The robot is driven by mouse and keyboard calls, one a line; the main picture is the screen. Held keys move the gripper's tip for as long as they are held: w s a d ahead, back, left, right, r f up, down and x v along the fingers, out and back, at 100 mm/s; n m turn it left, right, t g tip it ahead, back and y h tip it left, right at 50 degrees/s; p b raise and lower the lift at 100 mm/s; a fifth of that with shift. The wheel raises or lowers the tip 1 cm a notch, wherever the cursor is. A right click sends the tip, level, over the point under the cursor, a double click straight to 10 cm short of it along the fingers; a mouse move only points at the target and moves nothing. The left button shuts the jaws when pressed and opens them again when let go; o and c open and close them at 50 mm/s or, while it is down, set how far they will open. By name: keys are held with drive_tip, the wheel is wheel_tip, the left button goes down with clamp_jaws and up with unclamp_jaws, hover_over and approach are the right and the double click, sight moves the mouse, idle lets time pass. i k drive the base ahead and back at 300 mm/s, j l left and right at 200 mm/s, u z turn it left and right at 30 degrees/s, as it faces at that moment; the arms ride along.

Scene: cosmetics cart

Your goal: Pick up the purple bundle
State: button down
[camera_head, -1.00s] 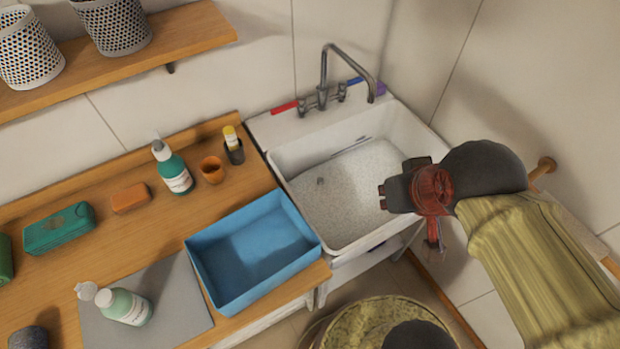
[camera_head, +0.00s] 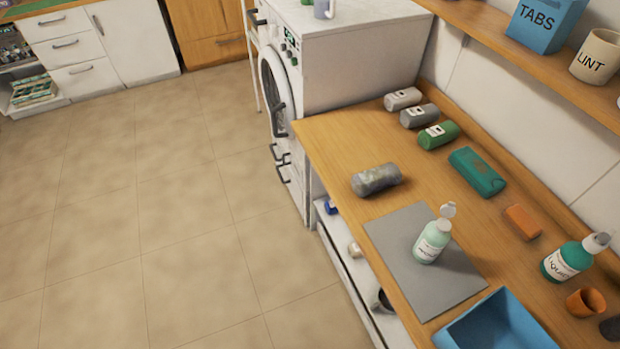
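I see no bundle that is clearly purple in the head view. Several rolled bundles lie on the wooden counter (camera_head: 335,140). A mottled grey bundle (camera_head: 376,179) lies alone near the front edge. A light grey bundle (camera_head: 402,98), a darker grey bundle (camera_head: 419,116) and a green bundle (camera_head: 438,135) lie in a row at the back, each with a pale label. My gripper is out of view.
A green case (camera_head: 477,172), orange block (camera_head: 522,221), teal bottle (camera_head: 570,258) and blue bin (camera_head: 497,327) are at right. A white washer (camera_head: 355,62) stands behind. The floor (camera_head: 140,200) at left is clear.

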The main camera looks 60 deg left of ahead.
sight(367, 182)
drive_tip(key=u, duration=1.85)
drive_tip(key=z, duration=2.95)
drive_tip(key=u, duration=3)
drive_tip(key=i+j+z, duration=0.55)
drive_tip(key=j, duration=0.3)
drive_tip(key=i, duration=0.1)
